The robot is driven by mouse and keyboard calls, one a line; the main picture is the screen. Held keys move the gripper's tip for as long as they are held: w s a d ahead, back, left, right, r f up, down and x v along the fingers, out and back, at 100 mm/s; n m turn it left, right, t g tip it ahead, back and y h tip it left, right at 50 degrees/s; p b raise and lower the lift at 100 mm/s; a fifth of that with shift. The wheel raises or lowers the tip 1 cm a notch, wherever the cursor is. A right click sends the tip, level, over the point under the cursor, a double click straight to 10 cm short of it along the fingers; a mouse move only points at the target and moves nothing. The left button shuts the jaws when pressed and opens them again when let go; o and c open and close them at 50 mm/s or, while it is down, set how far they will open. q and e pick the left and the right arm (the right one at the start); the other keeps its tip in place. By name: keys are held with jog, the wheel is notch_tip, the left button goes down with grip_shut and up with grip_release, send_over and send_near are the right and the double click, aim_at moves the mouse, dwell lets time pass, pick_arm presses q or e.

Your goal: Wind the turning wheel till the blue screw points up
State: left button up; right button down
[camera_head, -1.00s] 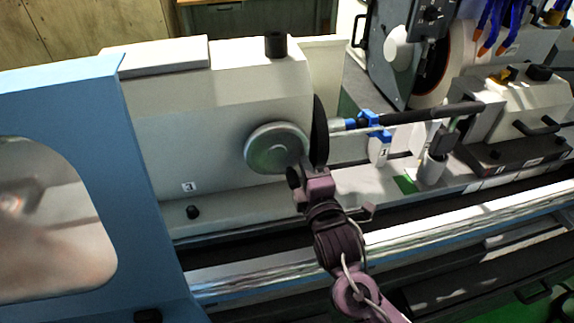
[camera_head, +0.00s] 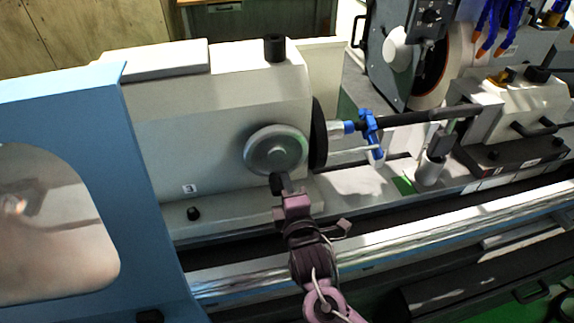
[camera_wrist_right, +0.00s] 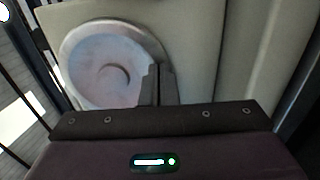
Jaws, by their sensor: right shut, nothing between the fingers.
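The grey round turning wheel (camera_head: 275,148) is on the front of the cream headstock. It also shows in the right wrist view (camera_wrist_right: 108,72). My right gripper (camera_head: 278,181) is shut and empty at the wheel's lower edge; in the right wrist view its fingers (camera_wrist_right: 158,86) overlap the wheel's rim. I cannot tell whether they touch it. A blue clamp (camera_head: 369,124) sits around the dark workpiece bar (camera_head: 410,117), right of the wheel. Its blue lower end (camera_head: 377,153) points down. I cannot make out the blue screw separately. My left gripper is not in view.
The cream headstock (camera_head: 210,120) is behind the wheel. A blue machine cover (camera_head: 75,110) stands at the left. The grinding wheel (camera_head: 431,62) is at the back right, with the tailstock (camera_head: 515,105) at the right. A black knob (camera_head: 194,214) sits low on the ledge.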

jog(key=shift+s+a+r+p, duration=0.1)
jog(key=shift+s+a+p, duration=0.25)
jog(key=shift+a, duration=0.4)
jog(key=shift+s+d+p, duration=0.1)
jog(key=shift+s+p, duration=0.35)
jog(key=shift+p, duration=0.05)
jog(key=p+v, duration=0.4)
jog(key=v, duration=0.4)
jog(key=shift+p, duration=0.35)
jog(key=shift+w+d, duration=0.1)
jog(key=shift+w, duration=0.05)
